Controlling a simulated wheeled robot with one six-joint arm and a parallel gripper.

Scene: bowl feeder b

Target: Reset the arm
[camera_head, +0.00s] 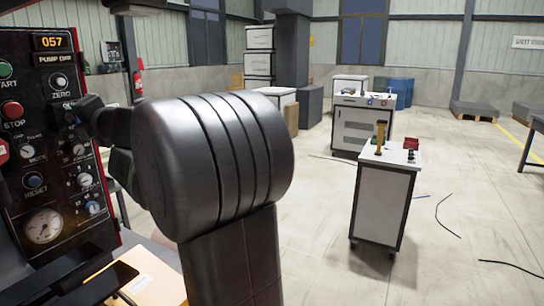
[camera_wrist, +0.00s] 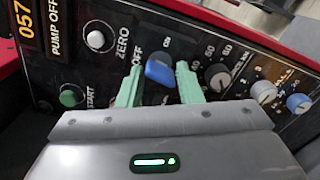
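My gripper (camera_wrist: 160,68) shows in the wrist view with its two pale green fingers apart. A blue knob (camera_wrist: 160,71), by the OFF label, appears in the gap between the fingertips, with a visible space on each side. I cannot tell how deep the fingers reach around it. In the head view my gripper (camera_head: 84,112) is at the dark control panel (camera_head: 20,85), mostly hidden by my own thick arm link. The panel's display (camera_head: 54,42) reads 057, with "PUMP OFF" below it.
Other controls sit close by: a white ZERO button (camera_wrist: 96,40), a green START button (camera_wrist: 71,96) and a grey knob (camera_wrist: 218,76). A red STOP button (camera_head: 12,110) and a gauge (camera_head: 43,226) are on the panel. A white cart (camera_head: 383,205) stands right, with open floor around it.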

